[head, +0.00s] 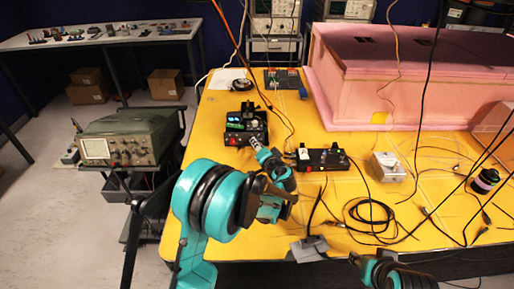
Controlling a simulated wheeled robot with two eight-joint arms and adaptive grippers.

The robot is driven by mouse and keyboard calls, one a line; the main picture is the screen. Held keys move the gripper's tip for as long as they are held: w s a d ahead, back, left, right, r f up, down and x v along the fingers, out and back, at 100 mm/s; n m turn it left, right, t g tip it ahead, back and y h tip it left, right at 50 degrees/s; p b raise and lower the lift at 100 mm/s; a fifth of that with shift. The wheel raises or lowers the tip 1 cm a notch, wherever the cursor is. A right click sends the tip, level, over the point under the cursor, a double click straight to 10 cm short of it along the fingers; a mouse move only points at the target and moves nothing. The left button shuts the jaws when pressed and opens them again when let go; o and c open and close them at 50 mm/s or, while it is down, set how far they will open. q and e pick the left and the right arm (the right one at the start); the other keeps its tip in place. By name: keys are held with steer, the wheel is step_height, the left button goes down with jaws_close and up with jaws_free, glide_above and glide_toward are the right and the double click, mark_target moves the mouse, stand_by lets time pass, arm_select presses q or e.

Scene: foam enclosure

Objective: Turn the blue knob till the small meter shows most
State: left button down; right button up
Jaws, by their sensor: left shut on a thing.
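A black instrument (258,128) with a lit green and blue front stands on the yellow table. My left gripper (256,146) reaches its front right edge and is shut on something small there. The fingers hide what they hold, and I cannot make out the blue knob apart from them. A low black box (332,161) with a white-faced small meter (303,154) stands to the right of the gripper; its reading is too small to tell. Part of my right gripper (356,260) shows at the bottom edge, apart from these things; its opening is unclear.
Loose black cables (372,212) lie coiled on the table's front right. A silver box (388,166) and a dark spool (485,181) stand there too. A pink foam enclosure (345,95) fills the back right. An oscilloscope (125,143) stands on a cart at left.

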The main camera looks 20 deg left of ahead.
arm_select(q)
steer(key=shift+m+y+b, duration=0.3)
steer(key=shift+m, duration=0.2)
steer(key=c, duration=1.4)
jaws_free()
steer(key=shift+d+f, duration=0.1)
steer(key=shift+o, duration=0.2)
steer(key=v, duration=1.2)
